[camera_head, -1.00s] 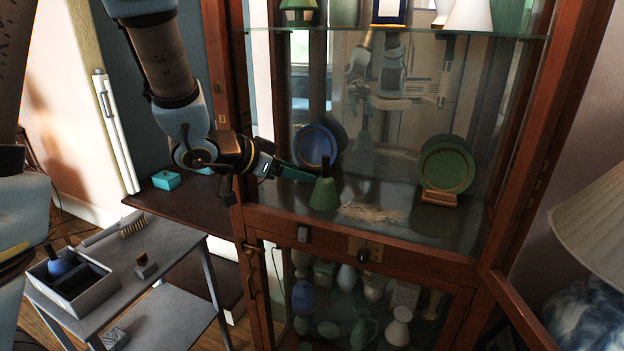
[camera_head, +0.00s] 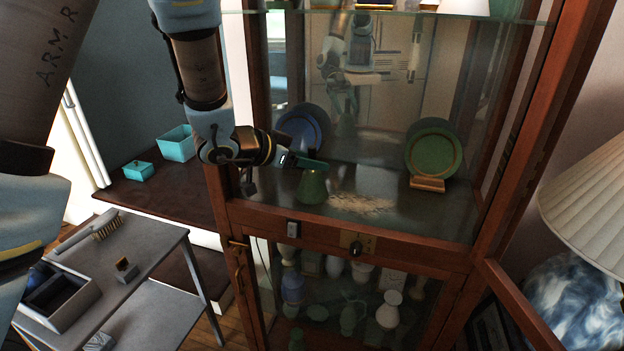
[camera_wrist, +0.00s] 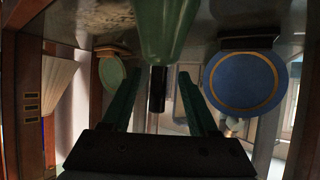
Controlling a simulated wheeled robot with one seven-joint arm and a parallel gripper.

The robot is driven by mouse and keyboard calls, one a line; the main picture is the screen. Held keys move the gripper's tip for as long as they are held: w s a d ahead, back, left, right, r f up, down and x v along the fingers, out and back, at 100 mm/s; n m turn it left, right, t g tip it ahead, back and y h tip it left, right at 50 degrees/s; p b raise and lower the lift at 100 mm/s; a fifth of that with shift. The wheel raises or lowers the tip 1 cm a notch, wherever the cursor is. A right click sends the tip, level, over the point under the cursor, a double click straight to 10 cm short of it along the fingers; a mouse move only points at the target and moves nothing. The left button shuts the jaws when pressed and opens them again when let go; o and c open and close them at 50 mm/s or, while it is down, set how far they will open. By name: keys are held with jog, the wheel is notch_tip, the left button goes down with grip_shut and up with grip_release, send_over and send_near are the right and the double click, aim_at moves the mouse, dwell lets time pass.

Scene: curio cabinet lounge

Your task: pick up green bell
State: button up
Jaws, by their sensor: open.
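The green bell (camera_head: 312,188) stands upright on the cabinet's middle shelf, near the front left. My gripper (camera_head: 312,163) reaches in from the left at the height of the bell's top and covers its handle in the head view. In the wrist view, which looks inverted, the green bell (camera_wrist: 165,30) is at the top with its dark handle (camera_wrist: 157,92) pointing down. The two green fingers of my gripper (camera_wrist: 158,82) are apart, one on each side of the handle, with gaps visible. The gripper is open and holds nothing.
A blue plate (camera_head: 300,130) stands behind the bell, also seen in the wrist view (camera_wrist: 243,82). A green plate (camera_head: 434,150) is on a stand to the right. The cabinet's wooden frame (camera_head: 222,200) is close to my arm. A grey cart (camera_head: 130,275) stands left.

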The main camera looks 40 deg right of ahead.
jog(key=shift+p+x, duration=0.5)
jog(key=shift+x, duration=1.3)
jog(key=shift+s+d+r, duration=0.1)
jog(key=shift+r, duration=0.05)
jog(key=shift+c, duration=0.2)
grip_shut()
